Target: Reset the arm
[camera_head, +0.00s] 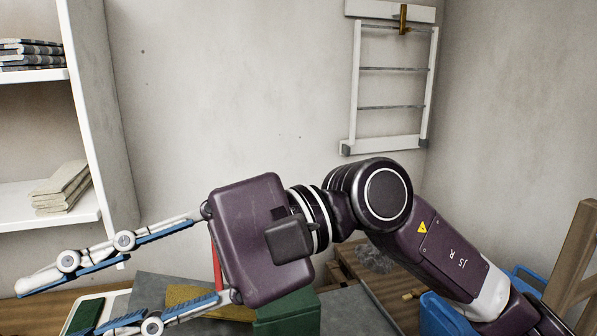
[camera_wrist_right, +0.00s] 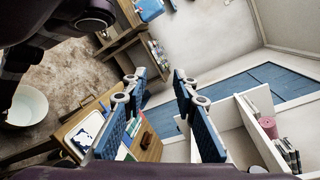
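My right arm (camera_head: 425,245) comes in from the lower right and reaches left across the head view, above a work surface. My right gripper (camera_head: 56,310) points left, its two blue-padded fingers spread wide with nothing between them. Its lower finger partly runs out of the picture bottom. In the right wrist view the same gripper (camera_wrist_right: 160,95) shows both fingers apart, with an empty gap. My left gripper is in neither view.
A white shelf (camera_head: 90,110) with folded cloths (camera_head: 62,188) stands at the left. A drying rack (camera_head: 393,75) hangs on the wall. A green box (camera_head: 288,314) and blue crate (camera_head: 440,315) lie below the arm. A pale basin (camera_wrist_right: 25,105) shows in the wrist view.

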